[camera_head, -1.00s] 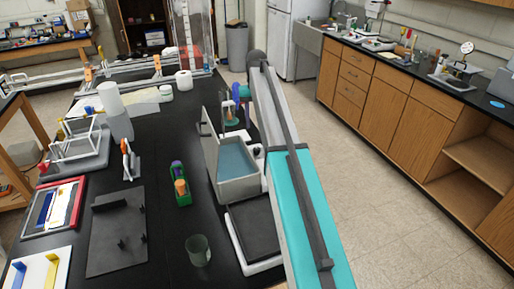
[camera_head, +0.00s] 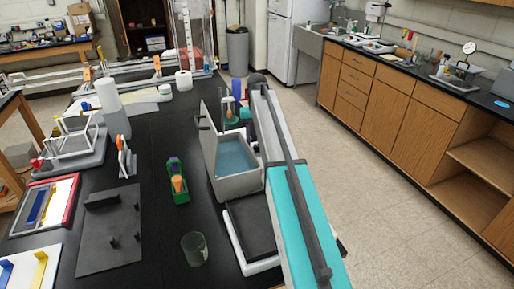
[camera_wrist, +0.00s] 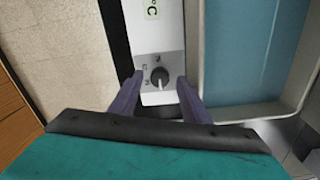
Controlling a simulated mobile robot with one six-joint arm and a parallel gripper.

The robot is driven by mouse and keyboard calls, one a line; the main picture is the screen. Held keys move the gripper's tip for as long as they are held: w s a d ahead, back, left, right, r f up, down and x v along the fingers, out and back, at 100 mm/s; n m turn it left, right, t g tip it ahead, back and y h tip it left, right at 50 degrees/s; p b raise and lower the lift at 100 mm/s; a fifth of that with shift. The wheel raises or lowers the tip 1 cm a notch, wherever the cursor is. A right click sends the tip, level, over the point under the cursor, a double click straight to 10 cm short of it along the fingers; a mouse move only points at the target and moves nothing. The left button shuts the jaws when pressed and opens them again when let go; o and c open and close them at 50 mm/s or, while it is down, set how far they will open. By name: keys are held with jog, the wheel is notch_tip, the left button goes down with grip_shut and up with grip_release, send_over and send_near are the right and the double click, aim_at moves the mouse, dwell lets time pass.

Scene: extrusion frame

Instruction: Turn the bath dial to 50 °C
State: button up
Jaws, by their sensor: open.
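The water bath (camera_head: 232,166) is a grey open tank with blue water, standing on the black bench; its water also shows at the right of the wrist view (camera_wrist: 240,50). In the wrist view the bath dial (camera_wrist: 159,77) is a dark round knob on a white panel (camera_wrist: 158,45). The scale marks around the dial are too small to read. My gripper (camera_wrist: 160,85) is open, its two purple fingers on either side of the dial, with gaps visible. In the head view my arm hides the dial.
A black-topped plate (camera_head: 252,232) lies in front of the bath. A glass beaker (camera_head: 194,248) and a green holder with an orange item (camera_head: 177,182) stand to the left. Open floor (camera_head: 370,215) lies right of the bench.

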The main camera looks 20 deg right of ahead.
jog(key=shift+f, duration=0.85)
jog(key=shift+c, duration=0.4)
